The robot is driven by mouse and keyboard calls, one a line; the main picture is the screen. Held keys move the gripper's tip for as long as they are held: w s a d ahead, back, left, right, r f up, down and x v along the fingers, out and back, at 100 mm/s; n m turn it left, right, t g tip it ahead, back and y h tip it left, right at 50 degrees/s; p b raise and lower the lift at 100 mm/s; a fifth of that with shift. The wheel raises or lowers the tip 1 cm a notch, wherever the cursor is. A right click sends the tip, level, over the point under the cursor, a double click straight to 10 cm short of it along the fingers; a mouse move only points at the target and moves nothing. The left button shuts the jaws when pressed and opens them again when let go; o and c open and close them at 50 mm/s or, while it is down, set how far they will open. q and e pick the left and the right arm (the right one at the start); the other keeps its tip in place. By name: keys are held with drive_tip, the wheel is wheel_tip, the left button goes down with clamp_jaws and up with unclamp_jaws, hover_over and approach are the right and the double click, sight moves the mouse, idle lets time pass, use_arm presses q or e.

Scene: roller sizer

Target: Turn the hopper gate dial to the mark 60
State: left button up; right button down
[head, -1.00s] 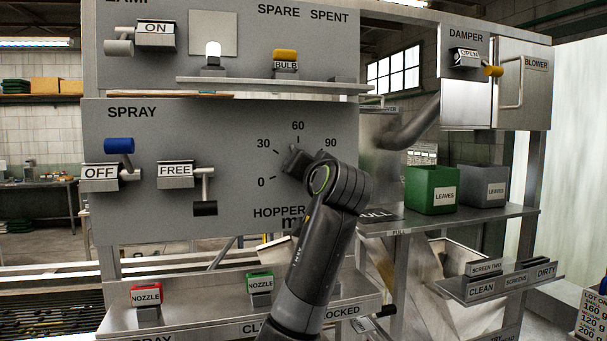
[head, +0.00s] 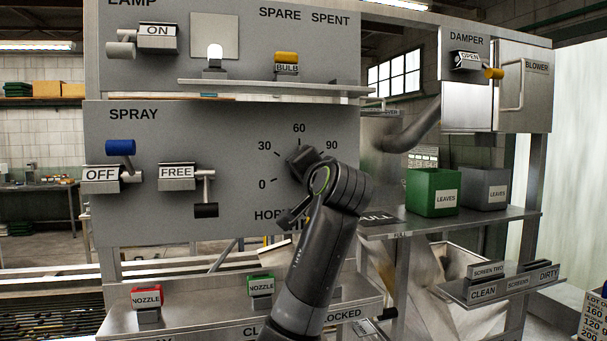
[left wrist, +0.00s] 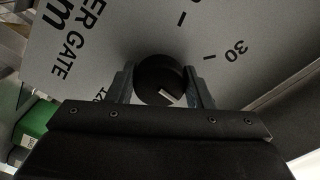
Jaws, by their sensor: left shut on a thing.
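The hopper gate dial (left wrist: 158,72) is a dark round knob on the grey panel in the left wrist view. A short pale line shows on its face; which mark it points to I cannot tell. My left gripper (left wrist: 161,85) has one finger on each side of the dial and is shut on it. In the head view my left gripper (head: 302,160) and arm hide the dial, below the 60 mark (head: 299,128). My right gripper is not in view.
Left of the dial are the FREE lever (head: 205,190) and the OFF lever (head: 120,150). A shelf with a red nozzle (head: 146,296) and a green nozzle (head: 261,286) lies below. A green leaves bin (head: 432,193) stands at right.

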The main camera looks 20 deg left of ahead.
use_arm(q)
drive_tip(key=shift+r, duration=0.1)
drive_tip(key=o, duration=1)
drive_tip(key=b+v, duration=0.8)
drive_tip(key=v, duration=0.9)
drive_tip(key=shift+s+d, duration=0.15)
drive_tip(key=shift+d, duration=0.1)
